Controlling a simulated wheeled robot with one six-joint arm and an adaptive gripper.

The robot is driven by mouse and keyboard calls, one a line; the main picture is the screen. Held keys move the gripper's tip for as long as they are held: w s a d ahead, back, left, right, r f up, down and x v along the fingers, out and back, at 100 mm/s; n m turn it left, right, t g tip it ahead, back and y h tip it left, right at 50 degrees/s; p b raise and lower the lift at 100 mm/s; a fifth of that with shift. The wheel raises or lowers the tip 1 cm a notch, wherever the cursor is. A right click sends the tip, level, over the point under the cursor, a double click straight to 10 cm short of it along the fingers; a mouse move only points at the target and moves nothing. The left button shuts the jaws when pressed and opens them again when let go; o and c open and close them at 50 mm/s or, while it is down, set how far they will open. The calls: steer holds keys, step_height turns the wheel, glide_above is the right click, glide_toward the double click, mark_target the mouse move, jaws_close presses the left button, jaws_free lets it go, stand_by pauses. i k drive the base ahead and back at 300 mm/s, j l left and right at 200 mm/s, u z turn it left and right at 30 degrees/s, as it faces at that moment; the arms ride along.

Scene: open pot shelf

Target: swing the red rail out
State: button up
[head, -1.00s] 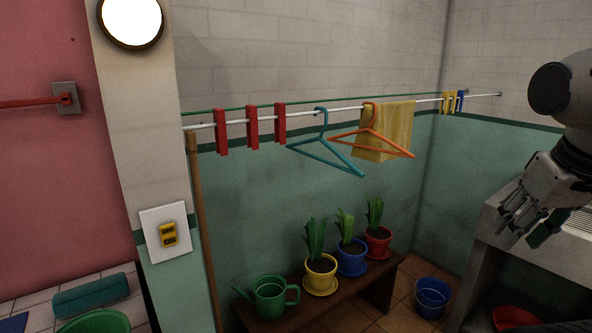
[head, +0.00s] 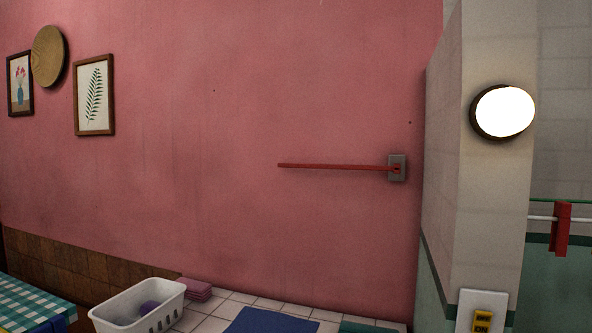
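The red rail (head: 335,167) is a thin bar on the pink wall in the head view. Its right end meets a grey wall bracket (head: 397,168). The bar runs left from the bracket, nearly level, and looks to lie close along the wall; its exact gap from the wall is hard to tell. Nothing hangs on it. My gripper is outside the head view now.
Below the rail is a white tiled counter (head: 240,297) with a blue cloth (head: 270,320), pink folded cloths (head: 197,289) and a white basket (head: 138,305). A pillar (head: 492,215) with a round lamp (head: 503,111) stands right of the rail. Framed pictures (head: 94,95) hang at left.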

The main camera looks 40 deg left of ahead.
mark_target(396, 168)
steer(key=u, duration=1.5)
